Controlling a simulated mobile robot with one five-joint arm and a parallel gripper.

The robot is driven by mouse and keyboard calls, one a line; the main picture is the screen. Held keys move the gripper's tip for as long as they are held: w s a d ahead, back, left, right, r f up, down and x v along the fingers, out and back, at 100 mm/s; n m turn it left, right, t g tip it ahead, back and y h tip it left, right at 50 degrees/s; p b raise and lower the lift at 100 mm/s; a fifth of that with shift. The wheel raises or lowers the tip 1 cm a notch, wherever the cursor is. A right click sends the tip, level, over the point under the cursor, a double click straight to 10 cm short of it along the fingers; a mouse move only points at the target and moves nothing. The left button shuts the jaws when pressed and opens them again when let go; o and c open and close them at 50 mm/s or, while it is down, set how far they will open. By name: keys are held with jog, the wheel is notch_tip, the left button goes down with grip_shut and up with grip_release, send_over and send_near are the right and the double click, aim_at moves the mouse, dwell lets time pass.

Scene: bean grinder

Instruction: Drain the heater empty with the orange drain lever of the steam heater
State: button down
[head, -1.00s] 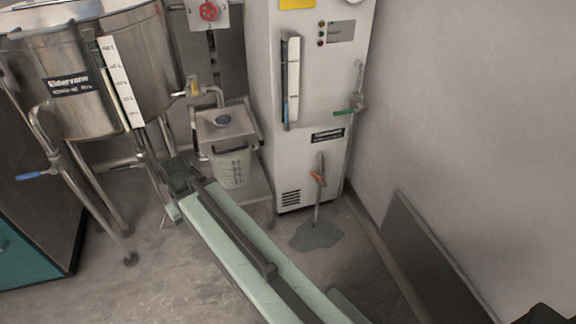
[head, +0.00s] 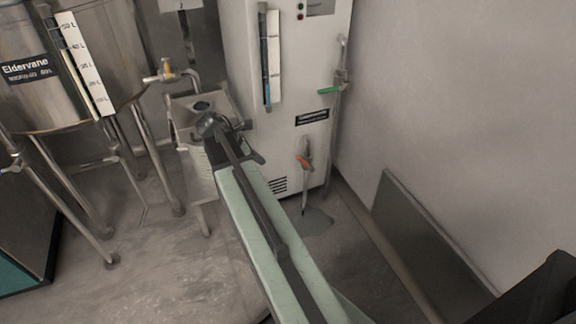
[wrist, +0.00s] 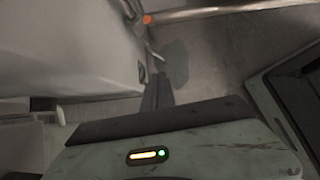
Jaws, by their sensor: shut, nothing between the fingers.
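The steam heater (head: 290,135) is a tall white cabinet at the upper middle of the head view. Its orange drain lever (head: 304,161) sits low on the front, on a short pipe above a dark patch (head: 316,223) on the floor. In the wrist view a small orange end (wrist: 147,19), seemingly this lever, shows beyond my fingertips. My gripper (wrist: 155,82) is shut and empty, pointing along the heater's front and apart from the lever. In the head view my gripper is small and dark, left of the lever.
A green-handled valve (head: 330,91) is on the heater's right side. A steel tank (head: 75,105) on legs stands left, with a small sink-like box (head: 185,105) between. A grey panel (head: 430,240) leans on the right wall.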

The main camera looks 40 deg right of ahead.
jog(key=s+d+f+b, duration=0.1)
jog(key=d+f+b, duration=0.1)
jog(key=d, duration=0.4)
jog(key=s+d+f+n+b, duration=0.1)
jog(key=s+d+f+b, duration=0.1)
jog(key=d, duration=0.4)
jog(key=shift+f+h+b, duration=0.3)
jog(key=shift+f+b, duration=0.55)
jog(key=shift+b, duration=0.2)
jog(key=shift+r, duration=0.1)
